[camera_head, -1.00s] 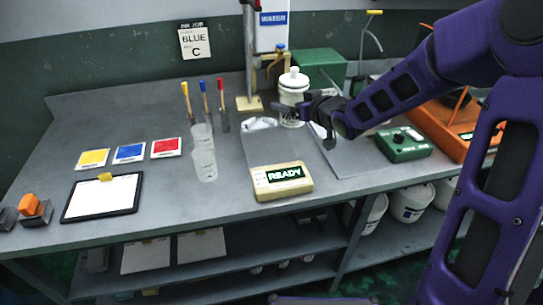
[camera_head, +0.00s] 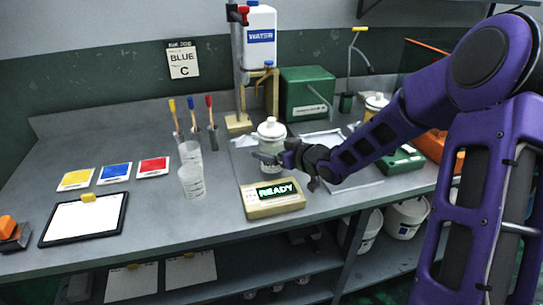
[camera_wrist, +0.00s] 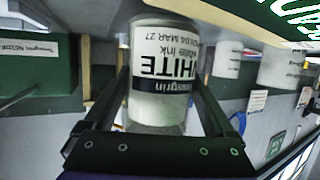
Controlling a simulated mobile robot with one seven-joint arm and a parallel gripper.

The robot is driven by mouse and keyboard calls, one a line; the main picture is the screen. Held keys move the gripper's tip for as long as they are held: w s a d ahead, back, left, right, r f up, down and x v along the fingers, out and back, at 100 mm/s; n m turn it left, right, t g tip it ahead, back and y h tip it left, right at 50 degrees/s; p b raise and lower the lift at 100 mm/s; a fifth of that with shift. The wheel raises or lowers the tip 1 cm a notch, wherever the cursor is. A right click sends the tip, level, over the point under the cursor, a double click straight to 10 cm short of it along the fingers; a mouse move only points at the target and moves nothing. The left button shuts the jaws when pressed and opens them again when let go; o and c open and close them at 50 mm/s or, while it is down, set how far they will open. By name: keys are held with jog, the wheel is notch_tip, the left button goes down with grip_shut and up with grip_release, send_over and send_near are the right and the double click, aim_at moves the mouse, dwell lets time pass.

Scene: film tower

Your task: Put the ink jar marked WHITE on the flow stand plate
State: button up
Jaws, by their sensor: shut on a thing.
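The ink jar marked WHITE (camera_wrist: 163,75) is a pale jar with a black label band. It appears upside down in the wrist view. My gripper (camera_wrist: 155,115) is shut around its body, a finger on each side. In the head view the white-lidded jar (camera_head: 271,132) is upright behind the READY box, with my gripper (camera_head: 268,158) across its lower part. Whether its bottom touches anything is hard to tell. A tall stand (camera_head: 237,70) with a wooden base is behind it to the left. I cannot clearly make out the stand's plate.
The READY box (camera_head: 273,198) is just in front of the jar. Clear beakers (camera_head: 192,180) stand to the left. Bench between clipboard (camera_head: 84,220) and beakers is clear.

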jog(key=shift+f, duration=0.3)
jog(key=shift+f, duration=0.2)
jog(key=o, duration=1.6)
jog(key=shift+c, duration=0.2)
jog(key=shift+r, duration=0.3)
jog(key=p+v, duration=0.3)
jog(key=v, duration=0.9)
jog(key=shift+f, duration=0.1)
